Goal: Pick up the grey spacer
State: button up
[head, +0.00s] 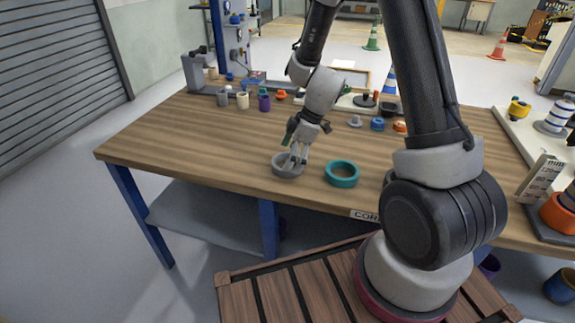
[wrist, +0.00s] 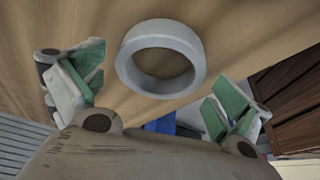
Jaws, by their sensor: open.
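The grey spacer (head: 281,168) is a thick ring lying flat on the wooden table near its front edge. In the wrist view the spacer (wrist: 197,82) shows whole, near the middle top, with bare wood through its hole. My gripper (head: 297,156) points down at the spacer in the head view, its fingertips over or beside the ring and hiding part of it. In the wrist view my gripper (wrist: 150,100) is open and empty, its green-padded fingers wide apart on either side of the spacer. Whether a fingertip touches the ring I cannot tell.
A teal ring (head: 342,174) lies just right of the spacer. Several small coloured parts (head: 264,103) stand towards the back of the table (head: 190,140). The wood left of the spacer is clear. The table's front edge is close.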

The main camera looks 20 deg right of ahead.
jog(key=shift+a+f, duration=0.15)
jog(key=shift+f, duration=0.3)
jog(key=shift+c, duration=0.4)
jog(key=c, duration=0.9)
